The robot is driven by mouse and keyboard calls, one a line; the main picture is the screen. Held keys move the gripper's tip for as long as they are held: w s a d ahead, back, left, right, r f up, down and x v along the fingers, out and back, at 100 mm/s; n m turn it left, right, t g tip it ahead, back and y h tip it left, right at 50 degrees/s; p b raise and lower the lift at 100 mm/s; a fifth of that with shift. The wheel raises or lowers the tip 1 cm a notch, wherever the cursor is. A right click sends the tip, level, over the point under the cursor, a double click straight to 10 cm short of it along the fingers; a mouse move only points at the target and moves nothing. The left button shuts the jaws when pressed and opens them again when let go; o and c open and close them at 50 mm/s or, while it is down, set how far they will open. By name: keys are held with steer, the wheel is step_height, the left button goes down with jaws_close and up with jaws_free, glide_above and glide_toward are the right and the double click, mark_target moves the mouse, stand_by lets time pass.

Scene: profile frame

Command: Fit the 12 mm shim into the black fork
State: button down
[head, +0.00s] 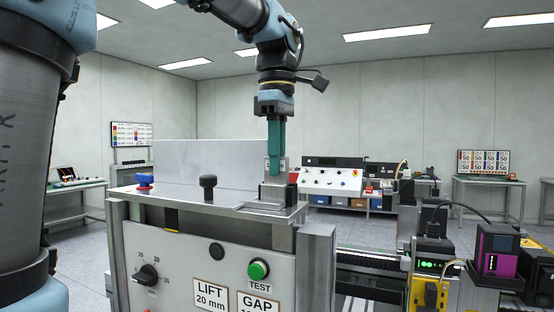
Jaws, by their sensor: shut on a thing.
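My gripper (275,174) has long teal fingers and points straight down over the right end of the bench fixture's metal top. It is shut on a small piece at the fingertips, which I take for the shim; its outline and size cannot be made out. The fingertips are at a grey metal block (275,193) on the top plate. I cannot tell whether the held piece touches the block. The black fork cannot be made out.
The top plate carries a blue knob (145,182) and a black knob (208,187). A red part (293,178) is just right of the fingertips. The front panel (185,262) has a dial, a green TEST button and LIFT and GAP labels. A purple device (497,252) stands at right.

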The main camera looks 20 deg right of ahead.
steer(key=shift+f, duration=0.3)
stand_by(0.5)
steer(key=shift+r+p, duration=0.45)
steer(key=shift+p, duration=0.05)
stand_by(0.4)
steer(key=shift+r+p, duration=1.9)
steer(key=shift+r, duration=1.3)
